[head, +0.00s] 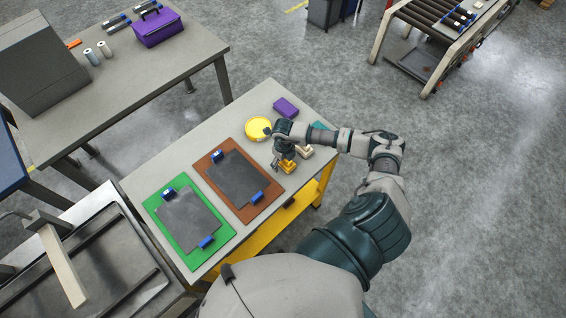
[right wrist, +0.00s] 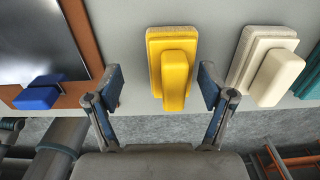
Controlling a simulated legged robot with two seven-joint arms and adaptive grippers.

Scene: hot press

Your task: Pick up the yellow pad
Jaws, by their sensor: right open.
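The yellow pad (head: 288,166), a stepped block with a raised handle, lies on the table near its right edge. In the right wrist view the yellow pad (right wrist: 173,62) sits ahead between the two fingers, a little right of centre. My right gripper (head: 281,161) is over the yellow pad in the head view and partly hides it. In the right wrist view my right gripper (right wrist: 161,80) is open, with a clear gap on each side of the pad and nothing held. My left gripper is not in view.
A cream pad (right wrist: 268,65) stands close to the right, with a teal pad (right wrist: 312,75) beyond it. A brown board (head: 215,172) and green board (head: 160,205) lie left.

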